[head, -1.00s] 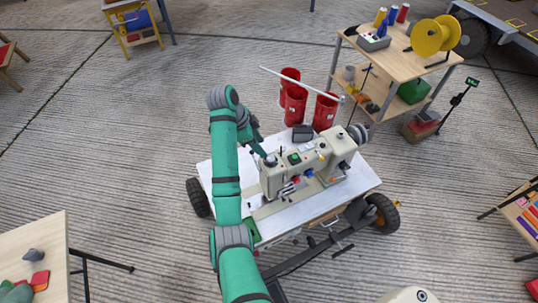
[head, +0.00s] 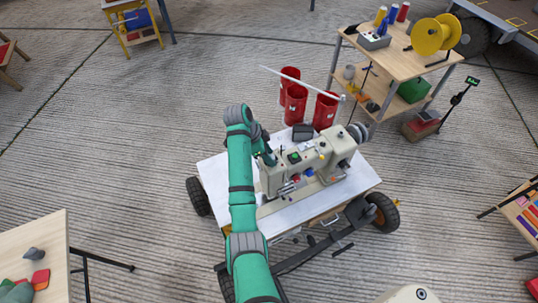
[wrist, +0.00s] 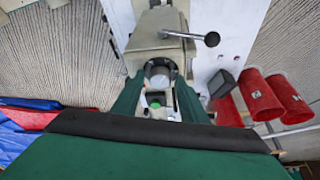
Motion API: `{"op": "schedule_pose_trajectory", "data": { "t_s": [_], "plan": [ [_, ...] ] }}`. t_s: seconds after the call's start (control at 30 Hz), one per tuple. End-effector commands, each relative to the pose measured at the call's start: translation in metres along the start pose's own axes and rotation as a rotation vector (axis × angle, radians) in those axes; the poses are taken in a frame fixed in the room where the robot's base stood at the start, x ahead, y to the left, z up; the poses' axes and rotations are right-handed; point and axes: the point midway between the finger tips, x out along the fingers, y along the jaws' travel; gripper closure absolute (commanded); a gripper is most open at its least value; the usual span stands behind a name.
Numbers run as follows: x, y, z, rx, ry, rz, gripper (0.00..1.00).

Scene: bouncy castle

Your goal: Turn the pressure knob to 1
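The beige sewing machine (head: 300,172) stands on a white-topped wheeled cart. In the head view my gripper (head: 268,158) is at the top of the machine's left end, where the arm and gripper hide the pressure knob. In the wrist view the machine (wrist: 158,50) runs up from between my fingers. The fingers (wrist: 160,88) are dark green and stand apart, one on each side of a round grey-and-white part (wrist: 160,72). I cannot tell whether they touch it or whether it is the knob. No number on it can be read.
The white cart top (head: 212,172) is mostly bare around the machine. Red bins (head: 295,103) stand behind it, and they also show in the wrist view (wrist: 260,98). A wooden shelf table (head: 400,62) with spools is at the back right. A silver lever (wrist: 211,39) sticks out from the machine.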

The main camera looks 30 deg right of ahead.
Motion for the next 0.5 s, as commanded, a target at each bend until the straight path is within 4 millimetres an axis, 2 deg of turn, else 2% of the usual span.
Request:
{"op": "schedule_pose_trajectory", "data": {
  "t_s": [0.03,0.13,0.5],
  "plan": [
    [-0.0001,0.0000,0.0000,0.000,0.000,0.000,0.75],
    [-0.0002,0.0000,0.0000,0.000,0.000,0.000,0.97],
    [-0.0001,0.0010,0.0000,-0.042,0.001,-0.017,0.97]
  ]
}}
